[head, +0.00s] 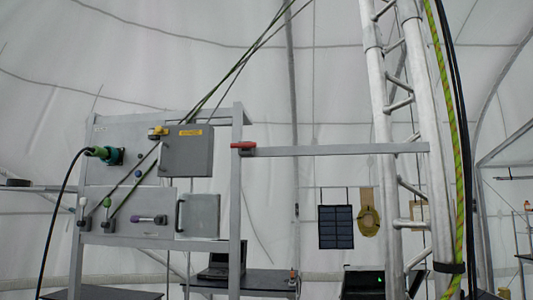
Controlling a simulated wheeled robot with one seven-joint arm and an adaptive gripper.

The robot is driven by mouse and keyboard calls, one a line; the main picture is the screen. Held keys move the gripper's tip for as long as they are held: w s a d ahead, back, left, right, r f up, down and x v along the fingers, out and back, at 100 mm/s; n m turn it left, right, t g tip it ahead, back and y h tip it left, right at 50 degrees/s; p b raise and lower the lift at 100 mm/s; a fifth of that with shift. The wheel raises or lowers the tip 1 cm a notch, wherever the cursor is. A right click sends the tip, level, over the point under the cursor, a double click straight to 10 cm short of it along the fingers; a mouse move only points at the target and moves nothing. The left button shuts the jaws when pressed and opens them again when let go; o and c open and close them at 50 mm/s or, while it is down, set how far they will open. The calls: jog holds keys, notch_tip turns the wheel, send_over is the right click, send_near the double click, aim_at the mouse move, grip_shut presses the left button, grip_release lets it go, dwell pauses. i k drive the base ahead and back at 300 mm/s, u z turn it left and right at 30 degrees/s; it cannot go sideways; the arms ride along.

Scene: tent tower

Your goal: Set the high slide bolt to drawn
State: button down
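A grey box (187,155) with a yellow label is mounted high on the panel. A yellow fitting (158,131) sits at its upper left corner; it is too small to tell whether it is a slide bolt or how it is set. A red handle (243,146) sits at the left end of a horizontal rail (340,150). My gripper is not in view.
Levers with white (83,202), green (107,202) and blue (138,174) balls stand out below. A lattice mast (400,100) with hanging ropes rises at right. A laptop (215,263) sits behind.

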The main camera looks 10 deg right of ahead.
aim_at(245, 145)
jog(key=k, duration=0.5)
jog(key=u, duration=1.35)
jog(key=k, duration=0.7)
jog(key=z, duration=1.3)
jog(key=i, duration=0.5)
